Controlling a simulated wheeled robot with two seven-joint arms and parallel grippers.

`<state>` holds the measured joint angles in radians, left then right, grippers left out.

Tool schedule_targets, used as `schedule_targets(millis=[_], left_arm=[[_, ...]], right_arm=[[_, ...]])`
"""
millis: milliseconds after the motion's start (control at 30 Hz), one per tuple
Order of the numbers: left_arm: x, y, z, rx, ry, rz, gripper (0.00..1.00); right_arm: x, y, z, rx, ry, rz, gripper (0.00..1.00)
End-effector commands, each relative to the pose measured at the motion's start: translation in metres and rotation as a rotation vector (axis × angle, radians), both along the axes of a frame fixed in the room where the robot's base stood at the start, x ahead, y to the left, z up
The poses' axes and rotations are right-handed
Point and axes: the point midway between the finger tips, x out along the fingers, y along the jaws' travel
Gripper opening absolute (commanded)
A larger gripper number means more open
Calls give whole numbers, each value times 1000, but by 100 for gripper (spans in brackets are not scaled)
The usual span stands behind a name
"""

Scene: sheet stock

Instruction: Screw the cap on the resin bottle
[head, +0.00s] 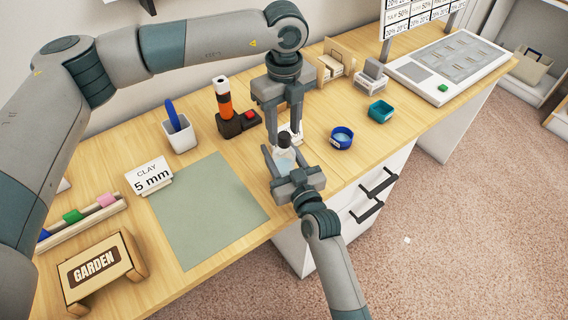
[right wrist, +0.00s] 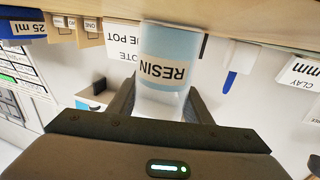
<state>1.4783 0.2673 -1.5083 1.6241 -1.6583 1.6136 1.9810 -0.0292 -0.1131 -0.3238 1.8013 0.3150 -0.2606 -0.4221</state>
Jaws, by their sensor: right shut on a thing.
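The resin bottle (head: 283,158) is clear with pale blue content and stands upright near the table's front edge. In the right wrist view the bottle (right wrist: 168,52) appears upside down with its RESIN label. My right gripper (head: 284,164) is shut around its body. A dark cap (head: 284,140) shows at the bottle's top; whether it is seated on the neck I cannot tell. My left gripper (head: 284,136) points down from above, its fingers spread apart on either side of the cap, with no clear contact. The neck is hidden in the right wrist view.
A blue round dish (head: 341,138) and a teal container (head: 380,110) stand to the right. A black stand with an orange tube (head: 225,103) and a white cup (head: 180,133) are to the left. A grey-green mat (head: 207,210) is bare.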

Motion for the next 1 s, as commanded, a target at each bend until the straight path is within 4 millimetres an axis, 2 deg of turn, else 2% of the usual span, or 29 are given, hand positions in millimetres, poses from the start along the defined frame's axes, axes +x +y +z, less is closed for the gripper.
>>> schedule_targets(millis=[133, 433, 467, 600, 1000], left_arm=[[0, 0, -9, -1, 1, 0, 39], [0, 0, -10, -1, 1, 0, 39], [0, 0, -10, -1, 1, 0, 34], [0, 0, -10, 0, 0, 0, 1], [0, 0, -10, 0, 0, -2, 0]], right_arm=[[0, 0, 0, 0, 1, 0, 0], [0, 0, 0, 0, 1, 0, 0], [0, 0, 0, 0, 1, 0, 0], [0, 0, 0, 0, 1, 0, 0], [0, 0, 0, 0, 1, 0, 0]])
